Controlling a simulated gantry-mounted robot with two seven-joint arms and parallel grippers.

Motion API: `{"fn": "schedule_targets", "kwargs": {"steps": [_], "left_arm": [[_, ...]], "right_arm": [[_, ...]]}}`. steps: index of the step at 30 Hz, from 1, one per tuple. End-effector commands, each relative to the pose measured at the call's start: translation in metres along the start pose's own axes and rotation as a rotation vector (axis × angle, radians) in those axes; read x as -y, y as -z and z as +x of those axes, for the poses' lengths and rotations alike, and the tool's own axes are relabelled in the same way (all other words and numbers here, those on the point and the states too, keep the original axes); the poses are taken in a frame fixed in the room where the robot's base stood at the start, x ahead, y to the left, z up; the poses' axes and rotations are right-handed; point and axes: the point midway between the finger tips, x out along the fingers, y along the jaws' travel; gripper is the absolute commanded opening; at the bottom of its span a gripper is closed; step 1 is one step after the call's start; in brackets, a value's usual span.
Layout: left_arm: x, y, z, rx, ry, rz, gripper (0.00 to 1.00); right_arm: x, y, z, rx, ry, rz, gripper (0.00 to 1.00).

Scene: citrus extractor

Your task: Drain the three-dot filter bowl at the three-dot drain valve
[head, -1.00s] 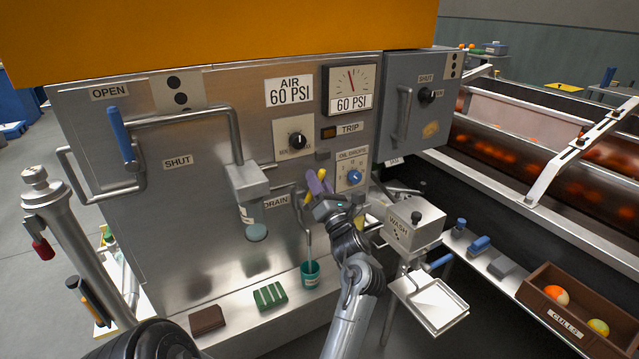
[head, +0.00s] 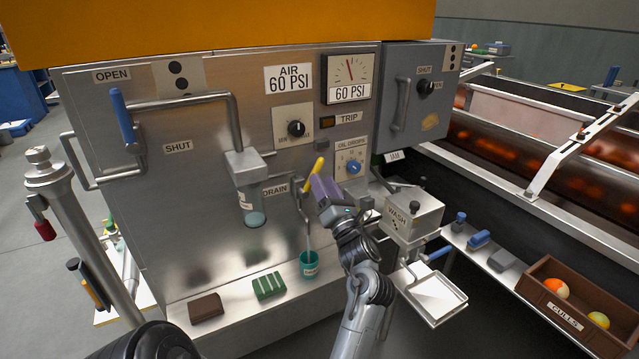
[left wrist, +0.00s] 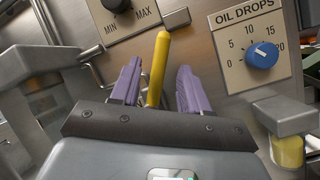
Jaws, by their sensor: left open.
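My left gripper (head: 322,186), with purple fingers, is open in front of the steel panel. In the left wrist view, a yellow handle (left wrist: 158,70) stands upright between its spread fingers (left wrist: 155,85), with gaps at both sides. The handle's upper end (head: 319,167) shows above the fingers in the head view. A DRAIN label (head: 275,190) is left of it. A filter bowl (head: 251,212) hangs under a grey block left of the gripper. A second bowl (left wrist: 288,152), yellowish, shows at the right in the left wrist view. Which bowl has three dots I cannot tell. My right gripper is out of view.
A green cup (head: 310,265) stands on the ledge under a thin tube. A green block (head: 268,286) and brown block (head: 206,308) lie left of it. The WASH box (head: 411,215) is close right of my arm. A blue-handled lever (head: 122,128) is far left.

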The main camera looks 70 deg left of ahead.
Motion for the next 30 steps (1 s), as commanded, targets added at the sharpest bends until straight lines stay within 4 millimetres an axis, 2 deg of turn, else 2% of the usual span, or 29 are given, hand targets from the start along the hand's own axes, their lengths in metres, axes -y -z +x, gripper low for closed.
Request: {"fn": "schedule_targets", "kwargs": {"steps": [1,6,12,30], "left_arm": [[0.003,0.004,-0.011,0.0,0.003,-0.003,0.45],[0.002,0.003,-0.035,-0.001,0.001,-0.002,0.45],[0.001,0.002,-0.05,-0.001,-0.002,0.001,0.45],[-0.001,-0.004,-0.051,0.01,0.01,0.013,0.45]], "right_arm": [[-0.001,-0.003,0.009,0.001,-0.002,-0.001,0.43],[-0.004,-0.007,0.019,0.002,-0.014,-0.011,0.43],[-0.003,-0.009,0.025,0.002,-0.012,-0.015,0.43],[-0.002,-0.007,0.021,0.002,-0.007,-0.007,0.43]]}}
